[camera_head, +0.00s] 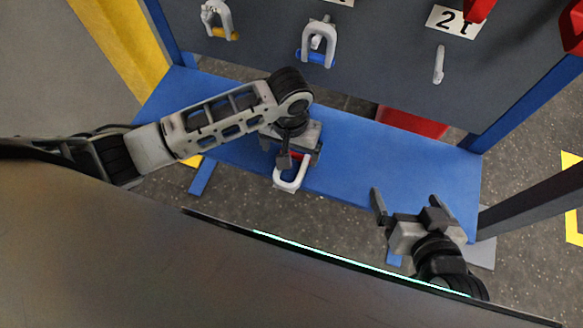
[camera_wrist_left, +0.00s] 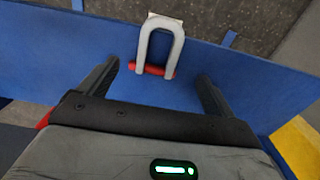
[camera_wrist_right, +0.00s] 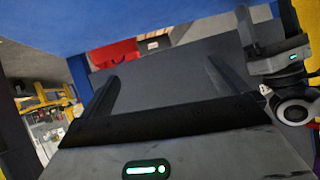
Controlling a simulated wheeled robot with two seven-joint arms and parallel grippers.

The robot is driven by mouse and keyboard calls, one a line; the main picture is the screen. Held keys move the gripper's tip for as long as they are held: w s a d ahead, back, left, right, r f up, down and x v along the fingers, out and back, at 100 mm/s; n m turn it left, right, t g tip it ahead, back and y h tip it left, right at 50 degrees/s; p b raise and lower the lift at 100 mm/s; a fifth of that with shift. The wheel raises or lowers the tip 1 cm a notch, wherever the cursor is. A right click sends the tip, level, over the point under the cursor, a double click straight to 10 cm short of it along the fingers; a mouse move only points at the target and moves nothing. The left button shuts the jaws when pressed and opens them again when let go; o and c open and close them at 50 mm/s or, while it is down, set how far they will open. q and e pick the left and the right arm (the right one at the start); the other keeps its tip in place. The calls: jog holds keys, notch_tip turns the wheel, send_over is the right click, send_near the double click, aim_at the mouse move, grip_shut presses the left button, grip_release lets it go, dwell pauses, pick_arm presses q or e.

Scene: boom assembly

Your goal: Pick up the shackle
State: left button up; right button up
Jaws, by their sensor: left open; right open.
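A light grey U-shaped shackle (camera_head: 289,181) with a red pin lies on the blue shelf (camera_head: 380,165) near its front edge. In the left wrist view, the shackle (camera_wrist_left: 146,42) lies ahead and its red pin (camera_wrist_left: 152,70) faces my gripper. My left gripper (camera_head: 292,158) is right over the pin end and partly hides it. In the left wrist view, my left gripper (camera_wrist_left: 158,76) is open, with one finger on each side of the pin and clear of it. My right gripper (camera_head: 406,197) is open and empty at the shelf's front right.
A dark panel (camera_head: 385,50) behind the shelf carries a yellow-pinned shackle (camera_head: 226,22), a blue-pinned shackle (camera_head: 331,45) and an empty hook (camera_head: 438,65) under a 2t label (camera_head: 447,21). Red parts hang at the upper right. The shelf's right half is clear.

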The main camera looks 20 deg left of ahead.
aim_at(291, 171)
pick_arm(q)
notch_tip(291, 171, down, 3)
jog(key=shift+r, duration=0.1)
jog(key=f+b, duration=0.1)
jog(key=f, duration=0.1)
jog(key=f+b, duration=0.1)
jog(key=f, duration=0.1)
jog(key=shift+w+d+f, duration=0.1)
jog(key=shift+w+f, duration=0.1)
jog(key=shift+f, duration=0.45)
jog(key=shift+r, duration=0.1)
jog(key=c, duration=1.6)
jog(key=shift+r, duration=0.45)
jog(key=shift+c, duration=0.2)
notch_tip(291, 171, up, 2)
jog(key=shift+r+p, duration=0.15)
jog(key=shift+p, duration=0.4)
jog(key=s+d+r+p, duration=0.2)
jog(key=s+r+p, duration=0.2)
jog(key=s+r, duration=0.5)
jog(key=s, duration=0.4)
jog(key=shift+s+d+r, duration=0.2)
jog(key=shift+s+r, duration=0.2)
pick_arm(e)
jog(key=shift+s+d+r, duration=0.1)
jog(key=shift+d+r, duration=0.15)
jog(key=shift+r, duration=0.3)
